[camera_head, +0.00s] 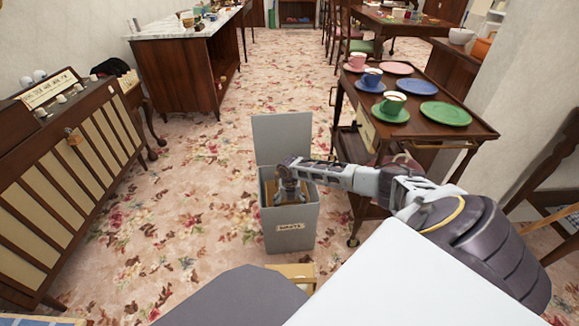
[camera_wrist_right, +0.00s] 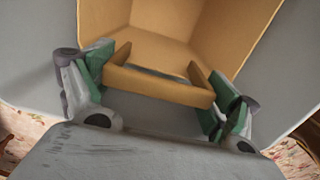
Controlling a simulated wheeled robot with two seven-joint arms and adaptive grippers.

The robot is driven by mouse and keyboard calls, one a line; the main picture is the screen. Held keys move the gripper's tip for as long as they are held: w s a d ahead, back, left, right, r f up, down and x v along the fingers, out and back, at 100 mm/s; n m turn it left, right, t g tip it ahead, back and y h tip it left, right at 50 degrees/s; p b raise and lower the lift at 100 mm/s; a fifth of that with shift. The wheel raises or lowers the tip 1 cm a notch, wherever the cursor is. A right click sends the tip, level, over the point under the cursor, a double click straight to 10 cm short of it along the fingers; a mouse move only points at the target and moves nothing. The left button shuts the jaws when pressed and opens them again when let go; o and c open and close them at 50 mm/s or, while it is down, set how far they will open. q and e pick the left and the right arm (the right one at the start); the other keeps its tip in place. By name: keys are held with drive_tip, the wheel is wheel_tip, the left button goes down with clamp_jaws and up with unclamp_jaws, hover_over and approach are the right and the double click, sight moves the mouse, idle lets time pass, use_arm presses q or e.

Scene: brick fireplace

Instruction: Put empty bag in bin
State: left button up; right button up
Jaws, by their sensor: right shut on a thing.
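The grey bin (camera_head: 290,242), labelled "WASTE", stands on the carpet with its lid (camera_head: 283,137) raised at the back. My right gripper (camera_head: 290,194) reaches down into the bin's mouth from the right. The bag's lower part is hidden. My left gripper is not in view.
A wooden trolley (camera_head: 455,133) with cups and plates stands close right of the bin. A slatted cabinet (camera_head: 75,165) is at left. A tan object (camera_head: 296,271), partly hidden, is in front of the bin. Carpet left of the bin is clear.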

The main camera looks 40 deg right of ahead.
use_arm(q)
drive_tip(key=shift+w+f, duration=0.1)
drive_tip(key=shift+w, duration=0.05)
use_arm(e)
drive_tip(key=shift+f, duration=0.4)
drive_tip(key=o, duration=1)
drive_tip(key=shift+c, duration=0.2)
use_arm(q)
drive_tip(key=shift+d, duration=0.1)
use_arm(e)
drive_tip(key=shift+r, duration=0.1)
drive_tip(key=shift+r, duration=0.15)
drive_tip(key=shift+r+p, duration=0.45)
drive_tip(key=shift+r, duration=0.5)
wheel_tip(320, 180, up, 9)
drive_tip(key=p, duration=0.3)
drive_tip(key=shift+r+p, duration=0.1)
drive_tip(key=shift+p, duration=0.2)
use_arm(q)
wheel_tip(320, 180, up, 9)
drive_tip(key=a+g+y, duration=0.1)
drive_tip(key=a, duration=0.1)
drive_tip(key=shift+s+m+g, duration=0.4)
use_arm(e)
drive_tip(key=shift+r, duration=0.85)
